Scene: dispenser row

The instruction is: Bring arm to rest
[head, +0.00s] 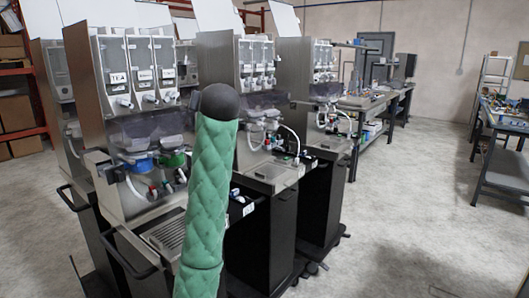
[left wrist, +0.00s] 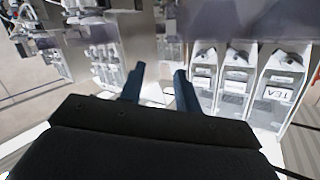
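My left gripper (left wrist: 160,76) shows in the left wrist view with its two dark blue fingers apart and nothing visible between them. Dispensers stand beyond it, one with a TEA label (left wrist: 279,94), with a gap between them and the fingertips that I cannot judge exactly. In the head view a green padded arm of mine (head: 207,200) with a black rounded end rises upright in front of the dispenser row. No gripper shows in the head view, and the right gripper is in neither view.
Several steel dispenser machines stand in a row, the nearest with a TEA label (head: 117,78) and a drip tray (head: 166,238). A workbench (head: 375,100) stands behind, another table (head: 505,125) at the far right. The concrete floor (head: 420,215) on the right is clear.

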